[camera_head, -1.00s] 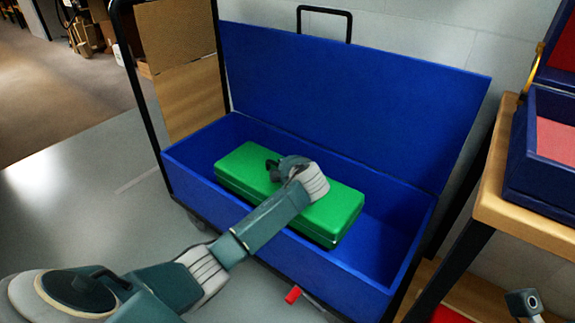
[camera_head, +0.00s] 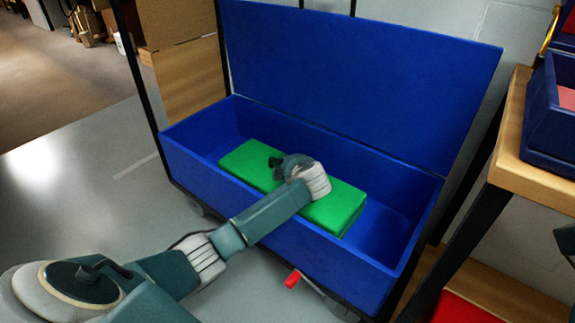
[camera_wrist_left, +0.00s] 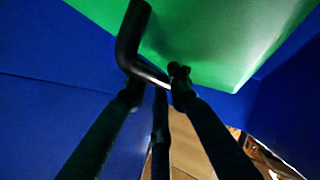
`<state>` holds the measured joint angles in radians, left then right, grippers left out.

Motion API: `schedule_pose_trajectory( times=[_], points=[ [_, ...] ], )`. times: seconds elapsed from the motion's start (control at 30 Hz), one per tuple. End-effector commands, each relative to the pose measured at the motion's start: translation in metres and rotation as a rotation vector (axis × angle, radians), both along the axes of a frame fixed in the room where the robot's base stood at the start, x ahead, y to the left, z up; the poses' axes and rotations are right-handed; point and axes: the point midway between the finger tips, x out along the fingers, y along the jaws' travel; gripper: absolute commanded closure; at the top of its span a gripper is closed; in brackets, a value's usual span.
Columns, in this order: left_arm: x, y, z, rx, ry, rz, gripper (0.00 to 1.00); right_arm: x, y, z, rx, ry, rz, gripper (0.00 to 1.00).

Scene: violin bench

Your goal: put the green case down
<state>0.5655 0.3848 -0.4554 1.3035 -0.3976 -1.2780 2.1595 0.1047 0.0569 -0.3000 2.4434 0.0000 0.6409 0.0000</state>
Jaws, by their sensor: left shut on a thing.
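The green case (camera_head: 335,206) is a flat oblong box inside the open blue bin (camera_head: 178,160), its top below the bin's rim. Whether its underside touches the bin floor is hidden. My left gripper (camera_head: 276,165) is over the case, with my arm reaching across the front wall. In the left wrist view, the fingers of my left gripper (camera_wrist_left: 155,85) close around a dark bent handle (camera_wrist_left: 128,45) beside the green surface (camera_wrist_left: 220,35). My right gripper is not clearly seen; a small grey part of my body shows at the right edge.
The blue bin's lid (camera_head: 360,80) stands open at the back. Free floor inside the bin shows to the right of the case. A wooden table (camera_head: 540,180) with a dark blue box (camera_head: 550,125) stands at right.

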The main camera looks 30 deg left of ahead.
Motion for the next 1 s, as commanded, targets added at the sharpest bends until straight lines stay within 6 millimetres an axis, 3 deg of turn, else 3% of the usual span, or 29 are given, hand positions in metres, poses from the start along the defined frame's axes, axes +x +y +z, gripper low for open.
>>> schedule_pose_trajectory(
  times=[1.0],
  points=[
    [0.0022, 0.0008, -0.0050, 0.003, -0.010, 0.000, 1.00, -0.0031, 0.0014, 0.0025, -0.005, -0.022, -0.002, 0.70]
  ],
)
